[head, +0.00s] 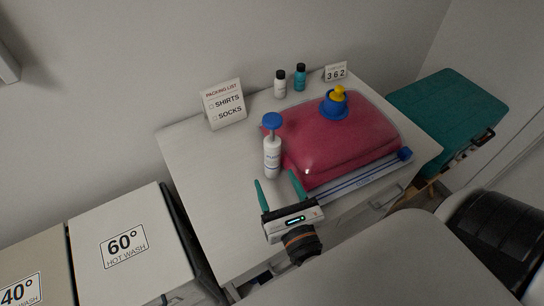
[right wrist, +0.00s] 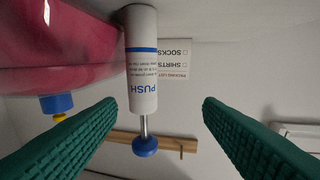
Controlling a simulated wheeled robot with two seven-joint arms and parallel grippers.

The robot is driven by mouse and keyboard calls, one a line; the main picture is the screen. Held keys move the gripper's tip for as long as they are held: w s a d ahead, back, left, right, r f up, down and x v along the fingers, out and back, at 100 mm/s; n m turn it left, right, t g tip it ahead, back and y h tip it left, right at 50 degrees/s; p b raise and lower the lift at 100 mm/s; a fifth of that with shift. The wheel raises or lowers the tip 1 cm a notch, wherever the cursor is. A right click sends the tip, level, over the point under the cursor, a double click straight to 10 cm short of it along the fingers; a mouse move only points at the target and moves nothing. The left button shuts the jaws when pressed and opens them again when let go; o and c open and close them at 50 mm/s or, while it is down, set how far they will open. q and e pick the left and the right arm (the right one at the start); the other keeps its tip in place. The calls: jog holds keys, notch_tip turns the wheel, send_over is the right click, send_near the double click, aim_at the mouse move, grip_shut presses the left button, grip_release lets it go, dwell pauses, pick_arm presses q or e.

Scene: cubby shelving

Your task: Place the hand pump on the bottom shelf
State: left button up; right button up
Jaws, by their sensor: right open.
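The hand pump (head: 272,158), a white cylinder with a blue round handle on a metal rod, stands upright on the white table top (head: 205,172), left of a red folded bundle. My right gripper (head: 275,180) is open with green fingers, just in front of the pump at the table's near side. In the right wrist view the pump (right wrist: 142,62) appears upside down, left of centre between and beyond the open fingers (right wrist: 158,100), with no visible contact. My left gripper is not in view. I cannot make out a bottom shelf.
The red bundle (head: 310,135) bears a blue-and-yellow object (head: 336,103). A packing-list sign (head: 225,104), two small bottles (head: 280,84) and a number sign (head: 336,72) stand at the back. The table's left part is clear.

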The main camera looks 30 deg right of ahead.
aim_at(273, 157)
jog(key=shift+m+h, duration=0.4)
jog(key=shift+h, duration=0.1)
jog(key=x, duration=0.2)
jog(key=p+x, duration=0.1)
jog(key=x, duration=0.1)
jog(key=d+x, duration=0.1)
jog(key=x, duration=0.1)
jog(key=shift+w+d+f+p, duration=0.1)
jog(key=shift+d+f+p, duration=0.05)
jog(key=shift+f+p, duration=0.25)
jog(key=shift+w+d+r, duration=0.1)
jog(key=shift+w+r, duration=0.1)
jog(key=shift+w, duration=0.05)
jog(key=p+x, duration=0.1)
jog(key=x, duration=0.3)
jog(key=shift+w+d+r+p, duration=0.1)
jog(key=shift+w+d+p, duration=0.2)
jog(key=shift+p, duration=0.1)
jog(key=shift+s+r, duration=0.1)
jog(key=c, duration=1.3)
